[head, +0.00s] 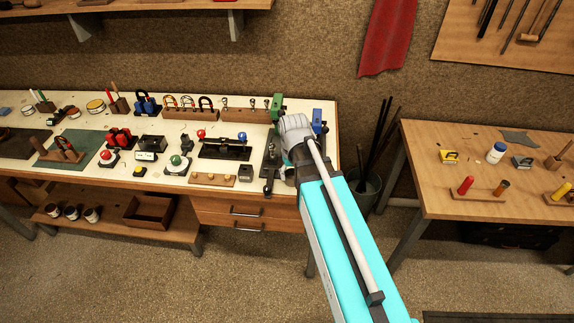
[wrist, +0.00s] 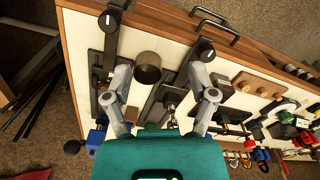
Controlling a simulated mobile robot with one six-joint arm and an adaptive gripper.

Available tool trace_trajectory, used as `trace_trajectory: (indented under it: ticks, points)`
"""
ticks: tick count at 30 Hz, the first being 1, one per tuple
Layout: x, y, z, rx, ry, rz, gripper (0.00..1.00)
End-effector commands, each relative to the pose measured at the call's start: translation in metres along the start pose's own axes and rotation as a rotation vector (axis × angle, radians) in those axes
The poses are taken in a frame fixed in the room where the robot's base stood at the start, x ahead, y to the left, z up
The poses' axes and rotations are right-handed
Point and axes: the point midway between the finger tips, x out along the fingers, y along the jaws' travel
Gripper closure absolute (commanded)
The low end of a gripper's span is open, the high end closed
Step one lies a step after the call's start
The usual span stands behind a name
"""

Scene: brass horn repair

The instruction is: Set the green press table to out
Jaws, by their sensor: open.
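In the head view the green press (head: 277,101) stands near the right end of the long bench. Its dark base runs towards the front edge, with a black end piece (head: 267,189) there. My arm covers part of this area. In the wrist view a dark slide with a black end block (wrist: 205,48) lies by the right finger; I take it as the press table.
A blue press (head: 317,115) stands to the right of the green one; its blue part (wrist: 97,135) shows in the wrist view. A round dark cup (wrist: 147,67) lies between the slides. A wooden block (head: 213,179) is to the left. Drawers are below the bench edge.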

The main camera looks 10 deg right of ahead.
Motion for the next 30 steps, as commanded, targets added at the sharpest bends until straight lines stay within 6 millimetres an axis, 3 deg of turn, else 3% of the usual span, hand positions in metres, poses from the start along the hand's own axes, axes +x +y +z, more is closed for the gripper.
trace_trajectory:
  ticks: [3,15,30]
  points:
    - [0.005,0.0,0.02,0.019,0.0,0.0,0.26]
    - [0.014,0.005,0.067,0.078,0.0,0.0,0.26]
    - [-0.024,0.01,0.002,0.035,0.0,0.0,0.26]
